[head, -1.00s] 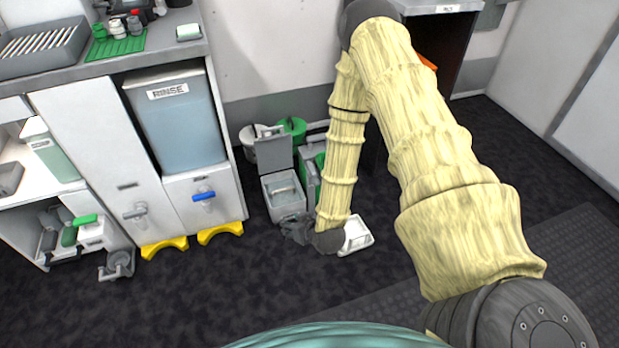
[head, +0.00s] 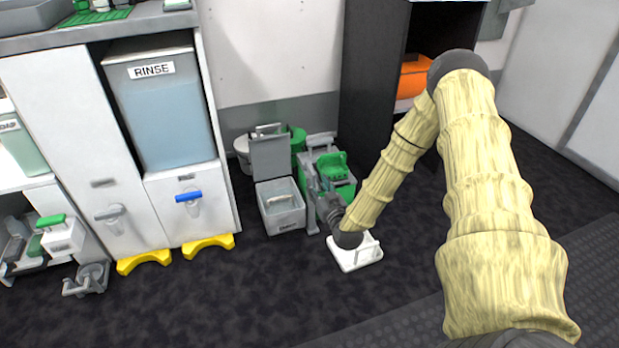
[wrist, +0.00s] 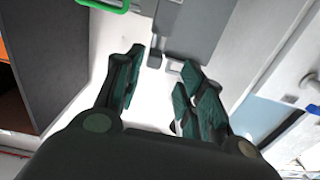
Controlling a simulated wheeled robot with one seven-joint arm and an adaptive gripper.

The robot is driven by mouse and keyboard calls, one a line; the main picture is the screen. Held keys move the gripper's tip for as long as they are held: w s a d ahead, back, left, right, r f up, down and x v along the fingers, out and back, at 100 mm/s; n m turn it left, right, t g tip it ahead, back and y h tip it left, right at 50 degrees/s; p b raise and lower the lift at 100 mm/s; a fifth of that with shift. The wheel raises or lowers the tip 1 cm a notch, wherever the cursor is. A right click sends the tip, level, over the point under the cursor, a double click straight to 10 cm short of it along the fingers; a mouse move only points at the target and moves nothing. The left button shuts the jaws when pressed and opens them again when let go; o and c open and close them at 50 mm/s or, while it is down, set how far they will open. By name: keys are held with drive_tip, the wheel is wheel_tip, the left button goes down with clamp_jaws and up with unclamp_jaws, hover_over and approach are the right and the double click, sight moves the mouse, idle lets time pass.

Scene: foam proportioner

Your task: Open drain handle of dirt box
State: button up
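A grey box with a raised lid (head: 280,207) stands on the floor by the wall; its front label is too small to read, so I cannot confirm it is the dirt box. My gripper (head: 322,190) is just right of it, beside a green and grey unit (head: 325,172). In the wrist view my gripper (wrist: 163,85) is open, its two dark fingers apart with nothing held. A short grey part (wrist: 154,56) shows beyond and between the fingertips; I cannot tell whether it is the drain handle. No drain handle is clear in the head view.
A white tray (head: 345,262) lies on the floor below my wrist. At left stands a cabinet with a RINSE tank (head: 160,110), a blue tap handle (head: 188,197) and yellow feet (head: 208,245). A dark cabinet (head: 372,75) stands behind my arm. The front floor is clear.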

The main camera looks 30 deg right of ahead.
sight(310, 165)
drive_tip(key=shift+w+d+f, duration=0.1)
drive_tip(key=shift+w+d, duration=0.1)
drive_tip(key=shift+d, duration=0.2)
drive_tip(key=b+x, duration=0.4)
drive_tip(key=x, duration=0.5)
drive_tip(key=shift+b, duration=0.4)
drive_tip(key=shift+x, duration=0.8)
clamp_jaws()
